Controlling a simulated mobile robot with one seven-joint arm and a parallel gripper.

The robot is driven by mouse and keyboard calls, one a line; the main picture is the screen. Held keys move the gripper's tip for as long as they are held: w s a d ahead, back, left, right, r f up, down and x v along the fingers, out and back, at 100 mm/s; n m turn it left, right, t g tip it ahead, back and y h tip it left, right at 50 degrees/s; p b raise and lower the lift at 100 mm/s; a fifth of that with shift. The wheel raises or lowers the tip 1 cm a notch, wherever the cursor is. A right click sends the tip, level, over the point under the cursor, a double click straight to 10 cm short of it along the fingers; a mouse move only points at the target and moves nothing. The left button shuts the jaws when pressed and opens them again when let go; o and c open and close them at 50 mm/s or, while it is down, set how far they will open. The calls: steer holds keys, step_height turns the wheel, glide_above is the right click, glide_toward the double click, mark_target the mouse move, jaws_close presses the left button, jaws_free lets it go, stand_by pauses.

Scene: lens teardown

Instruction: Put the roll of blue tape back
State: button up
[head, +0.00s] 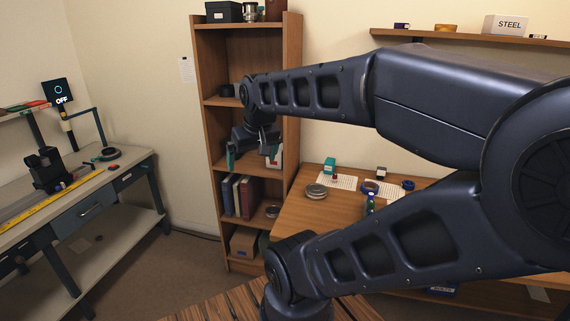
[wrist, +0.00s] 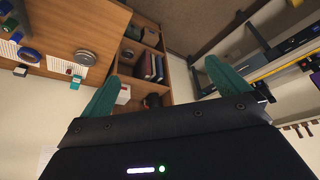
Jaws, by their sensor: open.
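I cannot tell for sure which is the task's tape. A blue ring also shows at the left of the wrist view (wrist: 28,56). My gripper (head: 252,157) is open and empty, with teal fingers, in front of the bookcase and well away from the rings. In the wrist view my gripper (wrist: 161,69) has its fingers wide apart with nothing between them.
The tall bookcase (head: 212,125) holds books and boxes. On the desk are a silver ring (head: 316,191), a teal block (head: 330,165) and a small bottle (head: 370,203). A wall shelf (head: 470,38) holds a STEEL box (head: 505,25). A workbench (head: 90,190) stands left, with open floor between.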

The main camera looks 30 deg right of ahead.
steer(key=shift+w+d, duration=0.1)
stand_by(0.3)
steer(key=w+d+f+n+g+h, duration=0.1)
steer(key=w+d+f+g+h, duration=0.15)
steer(key=w+d, duration=0.6)
steer(key=w+d+f+n+g+h, duration=0.1)
steer(key=w+d+f+n, duration=0.3)
steer(key=d, duration=0.7)
steer(key=w+d+f+m+g+h, duration=0.1)
steer(key=w+d+g+h, duration=0.1)
steer(key=w+d, duration=0.7)
steer(key=n+g+h, duration=0.3)
steer(key=n+g, duration=0.2)
steer(key=n, duration=0.2)
glide_above(370, 186)
steer(key=w+a, duration=0.3)
steer(key=a, duration=0.6)
step_height(370, 186, down, 25)
steer(key=shift+a+f, duration=0.1)
steer(key=shift+a, duration=0.05)
steer(key=x, duration=0.5)
steer(key=shift+s+d+f, duration=0.2)
steer(key=shift+d, duration=0.1)
steer(key=shift+x, duration=2.55)
steer(key=shift+s+a+f, duration=0.1)
steer(key=shift+a, duration=0.05)
steer(key=shift+c, duration=0.4)
